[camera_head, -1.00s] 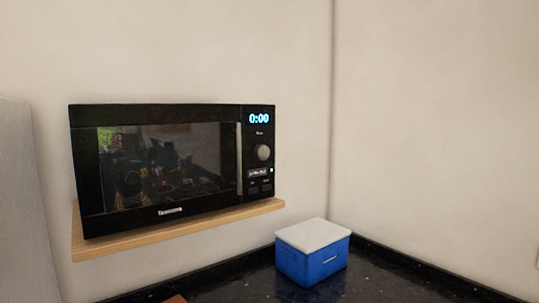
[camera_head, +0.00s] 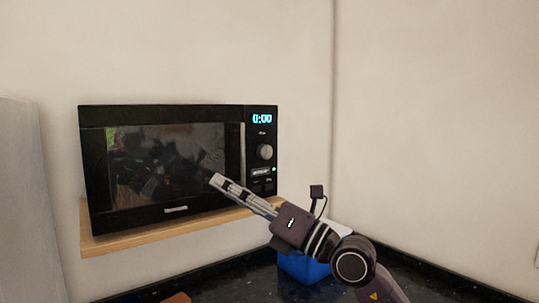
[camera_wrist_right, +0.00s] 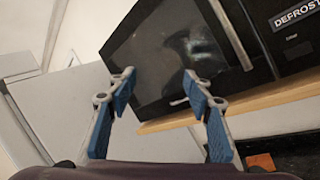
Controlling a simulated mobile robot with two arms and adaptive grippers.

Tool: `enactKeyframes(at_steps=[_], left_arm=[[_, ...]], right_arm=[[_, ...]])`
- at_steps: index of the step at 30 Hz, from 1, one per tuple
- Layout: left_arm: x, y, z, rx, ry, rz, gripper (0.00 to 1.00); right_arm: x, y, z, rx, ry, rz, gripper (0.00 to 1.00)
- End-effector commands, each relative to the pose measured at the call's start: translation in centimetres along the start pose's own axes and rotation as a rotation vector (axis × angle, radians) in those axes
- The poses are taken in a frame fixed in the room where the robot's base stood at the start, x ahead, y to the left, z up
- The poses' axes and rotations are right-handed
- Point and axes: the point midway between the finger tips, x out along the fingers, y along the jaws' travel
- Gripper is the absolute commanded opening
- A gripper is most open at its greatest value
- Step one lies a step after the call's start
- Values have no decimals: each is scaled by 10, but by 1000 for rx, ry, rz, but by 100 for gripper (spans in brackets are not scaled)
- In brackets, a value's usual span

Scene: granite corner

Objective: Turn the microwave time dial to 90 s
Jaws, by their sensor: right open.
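The black microwave (camera_head: 160,168) sits on a wooden shelf with its door shut. Its display (camera_head: 262,118) reads 0:00 in blue. The round grey time dial (camera_head: 264,152) is on the panel below the display; its pointer is too small to read. My right gripper (camera_head: 217,181) is in front of the lower right part of the door, left of and below the dial, and apart from it. In the right wrist view the gripper (camera_wrist_right: 158,82) is open and empty, with the microwave (camera_wrist_right: 165,50) beyond its fingers. The dial is outside that view. My left gripper is not in view.
The wooden shelf (camera_head: 120,242) juts out below the microwave. A blue box (camera_head: 298,268) with a white lid stands on the dark granite counter (camera_head: 235,285), partly hidden by my right arm. The wall right of the microwave is bare.

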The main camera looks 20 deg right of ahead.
Motion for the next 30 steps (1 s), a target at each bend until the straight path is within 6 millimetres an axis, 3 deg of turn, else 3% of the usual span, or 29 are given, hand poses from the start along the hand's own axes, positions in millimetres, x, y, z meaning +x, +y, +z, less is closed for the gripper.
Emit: enactKeyframes(at_steps=[3,6,9,12,16,24,30], left_arm=[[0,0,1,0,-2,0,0],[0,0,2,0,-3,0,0],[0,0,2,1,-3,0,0],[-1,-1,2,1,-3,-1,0],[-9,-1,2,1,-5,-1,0],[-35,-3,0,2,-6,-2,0],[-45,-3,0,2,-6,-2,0]], right_arm=[[3,-34,44,-256,86,-214,47],[-9,-61,85,-384,108,-389,47],[-23,-78,117,-454,108,-516,47],[-31,-86,134,-482,104,-582,47],[-24,-92,139,-485,104,-599,47],[13,-115,141,-485,106,-596,47],[29,-128,140,-485,105,-595,47]])
